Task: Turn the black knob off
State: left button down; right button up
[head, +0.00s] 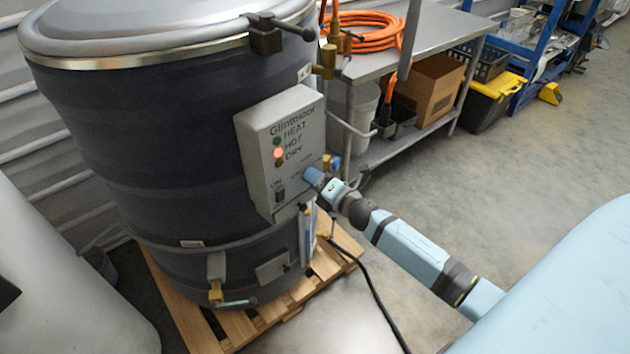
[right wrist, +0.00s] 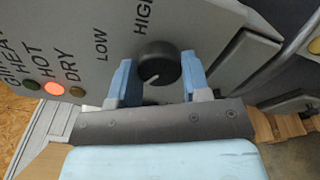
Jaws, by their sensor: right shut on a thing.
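The black knob (right wrist: 158,64) sits on the grey control box (head: 262,125), between the LOW and HIGH labels in the right wrist view. A pale pointer line on its face points down and left in that view. My right gripper (right wrist: 158,84) has a blue finger on either side of the knob and is shut on it. In the head view the right gripper (head: 314,178) is at the right side of the box and hides the knob. My left gripper is not in view.
The red HOT light (right wrist: 54,88) is lit. The box is on a large dark drum (head: 130,130) on a wooden pallet (head: 190,318). A metal table (head: 435,35) with an orange hose (head: 360,30) stands behind. A black cable crosses the floor. Open floor lies right.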

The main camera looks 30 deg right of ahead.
dwell(0.4)
jog(key=o, duration=0.9)
jog(key=shift+s, duration=0.1)
jog(key=s, duration=0.4)
jog(key=s+d+b, duration=0.1)
jog(key=s, duration=0.4)
jog(key=s+d, duration=0.1)
jog(key=s, duration=0.3)
jog(key=shift+s+d+b, duration=0.2)
jog(key=shift+d+b, duration=0.05)
jog(key=shift+b, duration=0.05)
